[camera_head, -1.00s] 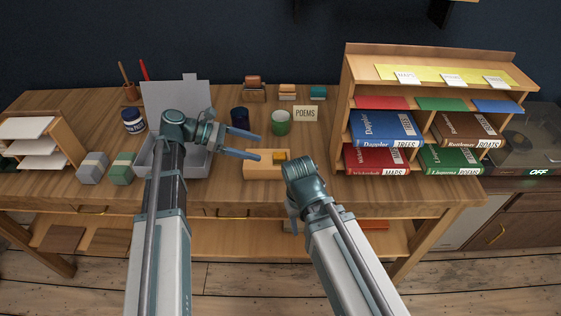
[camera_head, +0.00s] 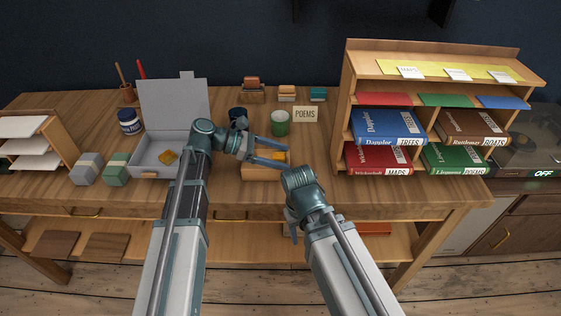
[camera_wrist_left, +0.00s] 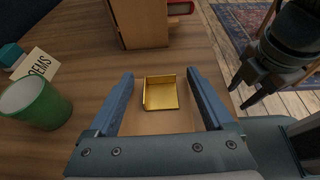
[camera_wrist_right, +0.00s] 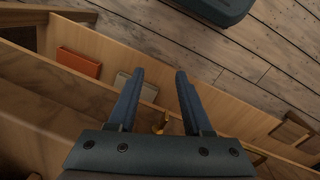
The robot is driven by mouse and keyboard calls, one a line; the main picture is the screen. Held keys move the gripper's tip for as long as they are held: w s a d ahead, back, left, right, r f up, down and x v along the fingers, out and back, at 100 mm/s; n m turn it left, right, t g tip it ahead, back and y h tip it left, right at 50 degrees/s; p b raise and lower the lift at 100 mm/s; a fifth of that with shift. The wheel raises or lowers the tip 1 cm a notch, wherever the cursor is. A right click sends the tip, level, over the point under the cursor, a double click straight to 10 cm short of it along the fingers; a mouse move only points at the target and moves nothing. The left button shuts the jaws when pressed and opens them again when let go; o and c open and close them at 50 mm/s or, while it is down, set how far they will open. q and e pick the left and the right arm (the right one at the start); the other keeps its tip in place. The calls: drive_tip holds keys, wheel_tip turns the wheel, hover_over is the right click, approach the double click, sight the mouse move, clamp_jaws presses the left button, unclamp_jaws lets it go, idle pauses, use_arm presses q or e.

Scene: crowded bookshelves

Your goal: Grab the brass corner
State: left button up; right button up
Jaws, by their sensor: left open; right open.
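A brass corner (camera_wrist_left: 161,93) lies on a light wooden block or tray (camera_head: 262,172). In the left wrist view it shows as a shiny gold square piece between the two blue fingers. My left gripper (camera_head: 285,156) is open over the tray, with its fingers on either side of the brass corner and apart from it; its fingers also show in the left wrist view (camera_wrist_left: 160,75). In the head view the fingers partly cover the corner. A second brass piece (camera_head: 168,157) lies in the open grey box. My right gripper (camera_wrist_right: 160,73) is open and empty by the table's front edge.
A green cup (camera_head: 280,123) and a POEMS card (camera_head: 305,115) stand behind the tray. The bookshelf (camera_head: 345,90) with several books is at the right. The grey box (camera_head: 150,172) with its raised lid is at the left, near two small blocks.

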sight(279, 160)
use_arm(q)
clamp_jaws()
idle(0.4)
drive_tip(key=shift+r, duration=0.2)
wheel_tip(279, 160, up, 10)
drive_tip(key=p, duration=1)
drive_tip(key=shift+f, duration=0.15)
